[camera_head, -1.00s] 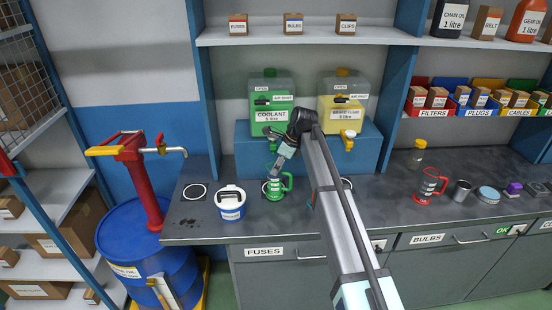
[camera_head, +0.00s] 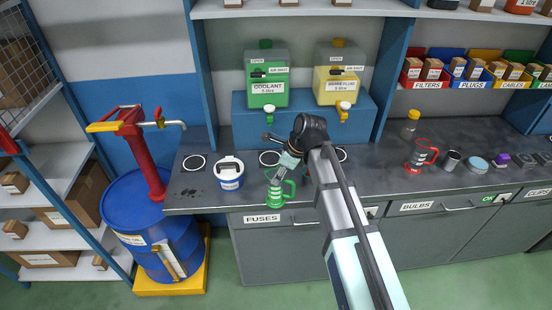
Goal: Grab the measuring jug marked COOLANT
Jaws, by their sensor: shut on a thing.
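The green measuring jug (camera_head: 284,201) is held at the counter's front edge, over the FUSES drawer in the picture. Its lettering is too small to read. My gripper (camera_head: 267,183) reaches down from the arm and is shut on the jug, at its upper left part. The gripper hides part of the jug; its handle is on the right. An empty marked ring (camera_head: 270,158) shows on the counter behind it. The green COOLANT tank (camera_head: 267,97) stands on a blue stand at the back, with a green tap.
A white and blue tub (camera_head: 230,174) stands just left of the jug. A yellow tank (camera_head: 339,87) is beside the COOLANT tank. A red jug (camera_head: 422,154) stands further right. A blue drum (camera_head: 150,222) with a red pump (camera_head: 144,165) is at the left.

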